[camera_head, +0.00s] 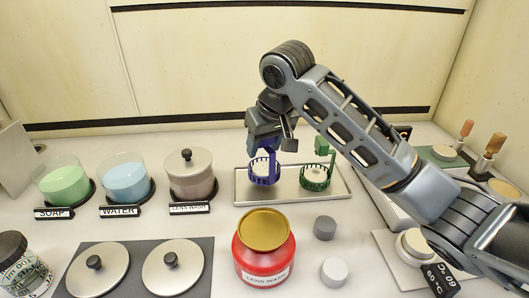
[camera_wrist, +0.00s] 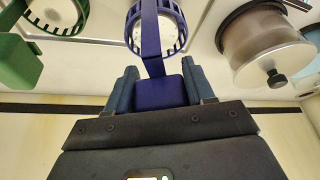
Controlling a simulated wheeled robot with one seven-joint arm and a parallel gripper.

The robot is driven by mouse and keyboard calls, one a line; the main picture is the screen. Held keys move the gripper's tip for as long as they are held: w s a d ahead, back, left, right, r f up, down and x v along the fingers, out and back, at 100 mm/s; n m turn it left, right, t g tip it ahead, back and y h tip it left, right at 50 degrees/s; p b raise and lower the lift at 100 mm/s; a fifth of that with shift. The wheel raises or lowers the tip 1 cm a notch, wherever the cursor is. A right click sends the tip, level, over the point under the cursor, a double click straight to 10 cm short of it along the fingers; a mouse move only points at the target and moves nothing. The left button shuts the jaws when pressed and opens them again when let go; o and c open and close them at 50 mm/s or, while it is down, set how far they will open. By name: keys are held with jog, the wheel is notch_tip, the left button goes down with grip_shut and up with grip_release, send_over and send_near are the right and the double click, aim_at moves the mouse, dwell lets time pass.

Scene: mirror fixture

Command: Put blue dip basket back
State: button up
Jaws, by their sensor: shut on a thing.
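The blue dip basket (camera_head: 263,171) hangs below my gripper (camera_head: 264,128) at the left part of a metal tray (camera_head: 287,196). My gripper is shut on the top of the basket's handle. In the wrist view the blue basket (camera_wrist: 156,22) extends from its handle block, which sits between the two fingers (camera_wrist: 163,88). A pale disc shows inside the basket. I cannot tell whether the basket's bottom touches the tray. A green dip basket (camera_head: 314,177) stands on the right part of the same tray, and it also shows in the wrist view (camera_wrist: 52,14).
Beakers labelled soap (camera_head: 62,184) and water (camera_head: 127,181) and a lidded lens wash beaker (camera_head: 190,177) stand left of the tray. A red lens wash jar (camera_head: 264,252) and two grey knobs stand in front. Two lids (camera_head: 173,268) lie on a dark mat. A hotplate (camera_head: 412,248) is at right.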

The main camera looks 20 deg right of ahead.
jog(key=shift+f, duration=1.3)
jog(key=shift+f, duration=0.1)
jog(key=o, duration=1.1)
jog(key=shift+v, duration=6.15)
